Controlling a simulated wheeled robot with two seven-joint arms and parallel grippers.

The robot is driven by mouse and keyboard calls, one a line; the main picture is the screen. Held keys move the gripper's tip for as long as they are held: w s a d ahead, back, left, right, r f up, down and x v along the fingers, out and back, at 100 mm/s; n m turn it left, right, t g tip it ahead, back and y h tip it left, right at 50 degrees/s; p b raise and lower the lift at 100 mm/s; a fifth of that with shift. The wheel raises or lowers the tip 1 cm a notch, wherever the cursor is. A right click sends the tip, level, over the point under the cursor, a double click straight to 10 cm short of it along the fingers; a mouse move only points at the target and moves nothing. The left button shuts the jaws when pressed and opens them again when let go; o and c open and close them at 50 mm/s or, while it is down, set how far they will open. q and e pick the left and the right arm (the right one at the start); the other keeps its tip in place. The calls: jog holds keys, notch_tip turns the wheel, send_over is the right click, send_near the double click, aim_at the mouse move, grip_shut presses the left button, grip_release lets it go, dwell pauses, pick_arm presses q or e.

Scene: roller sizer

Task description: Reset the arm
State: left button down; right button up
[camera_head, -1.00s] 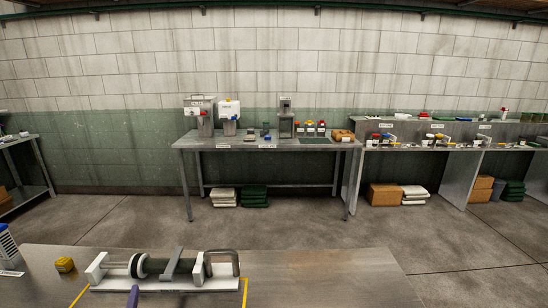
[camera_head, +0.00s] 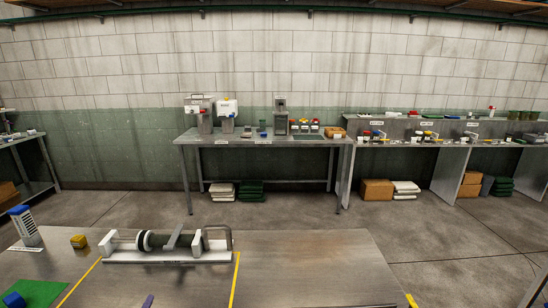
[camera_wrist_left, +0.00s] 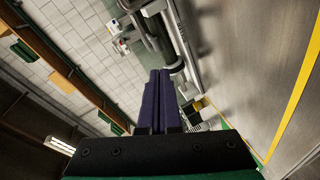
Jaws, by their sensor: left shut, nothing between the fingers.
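My left gripper (camera_wrist_left: 158,100) is shut, its two dark purple fingers pressed together with nothing between them. In the head view only a small purple tip of it (camera_head: 148,300) shows at the bottom edge, in front of the roller device and apart from it. The roller device (camera_head: 168,256) has a white base, white end blocks, a dark roller and a grey handle, and sits on the near metal table (camera_head: 310,265). My right gripper is not in view.
A yellow block (camera_head: 79,241) and a blue-topped container (camera_head: 26,227) stand left of the roller device. A green mat (camera_head: 40,292) lies at the front left. The table right of the device is largely clear. A back bench (camera_head: 262,141) holds several items.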

pick_arm(q)
jog(key=s+d+f+m+g+h, duration=0.1)
jog(key=s+d+f+m+g, duration=0.1)
jog(key=s+d+m+g, duration=0.65)
jog(key=s+d+f+m+g+h, duration=0.1)
jog(key=s+d+m+g+h, duration=0.15)
jog(key=s+m, duration=0.95)
jog(key=s+f+n+g+b, duration=0.1)
jog(key=s+f+b, duration=0.2)
jog(key=f, duration=1.3)
jog(key=s+f+n+g+b, duration=0.1)
jog(key=s+f+n+b, duration=0.15)
jog(key=f, duration=1.35)
jog(key=s+a+f+b, duration=0.1)
jog(key=s+f+b, duration=0.1)
jog(key=s+f, duration=0.6)
jog(key=s+a+f+m+g+b, duration=0.1)
jog(key=s+f+b, duration=0.1)
jog(key=s+f, duration=0.6)
jog(key=shift+a+y+b, duration=0.3)
jog(key=shift+a+y, duration=0.05)
jog(key=shift+y, duration=0.1)
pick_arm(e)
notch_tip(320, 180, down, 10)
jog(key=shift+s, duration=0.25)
pick_arm(q)
jog(key=shift+s, duration=0.1)
